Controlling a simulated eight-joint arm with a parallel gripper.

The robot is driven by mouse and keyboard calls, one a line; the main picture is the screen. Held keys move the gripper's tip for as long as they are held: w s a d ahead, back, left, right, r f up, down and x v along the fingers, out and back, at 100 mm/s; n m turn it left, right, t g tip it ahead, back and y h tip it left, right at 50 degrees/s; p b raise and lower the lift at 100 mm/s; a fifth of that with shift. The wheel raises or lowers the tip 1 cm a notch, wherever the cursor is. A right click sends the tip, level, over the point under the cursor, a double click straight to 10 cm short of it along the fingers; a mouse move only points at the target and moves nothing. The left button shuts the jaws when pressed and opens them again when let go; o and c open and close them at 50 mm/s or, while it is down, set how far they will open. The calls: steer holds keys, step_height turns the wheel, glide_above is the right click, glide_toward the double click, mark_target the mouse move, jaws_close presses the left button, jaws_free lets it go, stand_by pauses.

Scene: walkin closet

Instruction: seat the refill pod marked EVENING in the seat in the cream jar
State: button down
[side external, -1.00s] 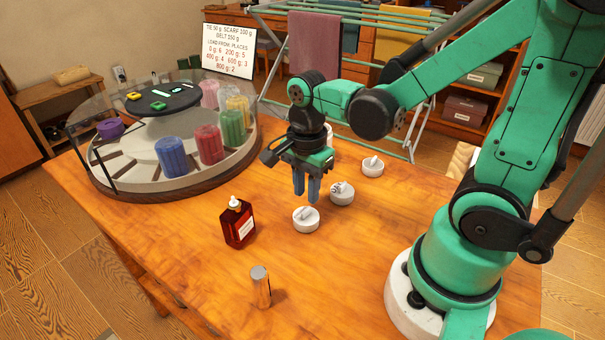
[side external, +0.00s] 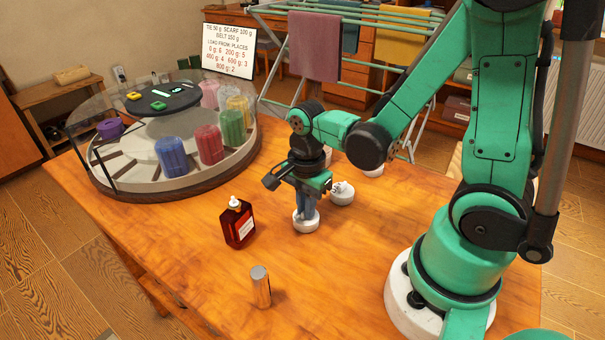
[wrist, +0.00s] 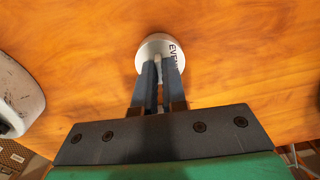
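The EVENING pod (side external: 306,226) is a low white disc with a raised grip on top, standing on the wooden table. In the wrist view the pod (wrist: 154,46) shows the letters "EVEN", with the rest covered by a finger. My gripper (side external: 307,212) points down at it, and its fingers (wrist: 159,68) are shut on the raised grip. The pod still rests on the table. A pale round thing (side external: 327,152) behind my wrist is mostly hidden; I cannot tell whether it is the cream jar.
A red bottle (side external: 237,223) and a metal cylinder (side external: 261,287) stand in front. A round carousel (side external: 180,190) with coloured jars fills the left.

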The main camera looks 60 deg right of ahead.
steer(key=shift+r, duration=0.15)
steer(key=shift+r, duration=2.35)
steer(key=w+a+r+n, duration=0.2)
steer(key=w+r+n, duration=0.7)
steer(key=n, duration=0.9)
steer(key=shift+w+a+r+n, duration=0.25)
steer(key=shift+r+n, duration=0.15)
steer(key=shift+r, duration=0.45)
